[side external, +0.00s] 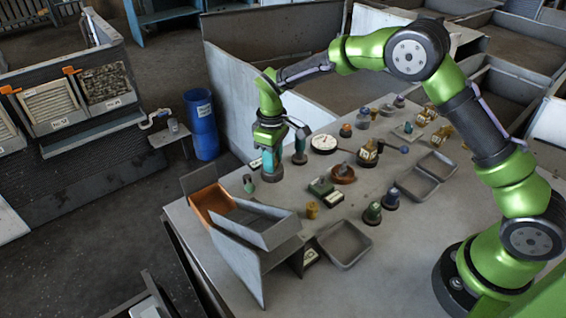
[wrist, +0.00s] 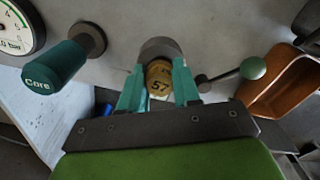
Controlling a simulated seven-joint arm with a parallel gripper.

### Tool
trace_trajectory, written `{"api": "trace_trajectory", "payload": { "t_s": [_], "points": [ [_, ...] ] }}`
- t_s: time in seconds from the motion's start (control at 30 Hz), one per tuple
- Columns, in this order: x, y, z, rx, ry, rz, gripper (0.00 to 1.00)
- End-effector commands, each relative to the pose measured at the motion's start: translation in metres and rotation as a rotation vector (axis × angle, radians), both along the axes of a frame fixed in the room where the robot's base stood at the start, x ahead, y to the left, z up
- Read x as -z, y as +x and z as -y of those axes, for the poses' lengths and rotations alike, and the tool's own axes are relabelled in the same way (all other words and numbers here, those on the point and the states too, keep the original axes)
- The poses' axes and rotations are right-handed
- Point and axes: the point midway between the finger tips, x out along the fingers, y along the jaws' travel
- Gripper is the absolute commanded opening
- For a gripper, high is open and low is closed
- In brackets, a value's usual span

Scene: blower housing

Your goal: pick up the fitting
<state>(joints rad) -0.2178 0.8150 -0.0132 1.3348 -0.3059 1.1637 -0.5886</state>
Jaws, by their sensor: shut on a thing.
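The fitting (wrist: 158,76) looks like a brass-coloured round piece marked 57, seen end-on in the wrist view. My gripper (wrist: 158,88) has its teal fingers shut on it, one on each side. A grey rounded part (wrist: 160,48) shows just beyond the brass piece; I cannot tell whether it belongs to the fitting. In the side view my gripper (side external: 270,164) points down over the far left part of the table, and the fitting is hidden there by the fingers. I cannot tell whether the fitting is clear of the table.
A dark green cylinder marked Core (wrist: 55,67) stands close on the left in the wrist view. A green-knobbed lever (wrist: 252,68) and a brown bin (wrist: 280,88) are to the right. A white-faced gauge (side external: 323,144) and several small parts crowd the table (side external: 330,285).

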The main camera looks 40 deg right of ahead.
Motion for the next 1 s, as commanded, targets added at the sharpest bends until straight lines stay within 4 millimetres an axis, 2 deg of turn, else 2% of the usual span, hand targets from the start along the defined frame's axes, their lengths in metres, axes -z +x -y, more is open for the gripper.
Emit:
{"api": "trace_trajectory", "payload": {
  "t_s": [0.17, 0.4, 0.57, 0.8, 1.0],
  "points": [
    [-0.009, 0.001, 0.000, 0.000, 0.000, 0.003, 0.00],
    [-0.038, -0.003, 0.001, 0.000, 0.000, 0.001, 0.00],
    [-0.040, -0.033, 0.007, 0.000, 0.000, 0.000, 0.00],
    [-0.045, -0.091, 0.020, -0.001, 0.000, 0.001, 0.00],
    [-0.048, -0.131, 0.028, 0.000, 0.000, 0.001, 0.00]
  ]
}}
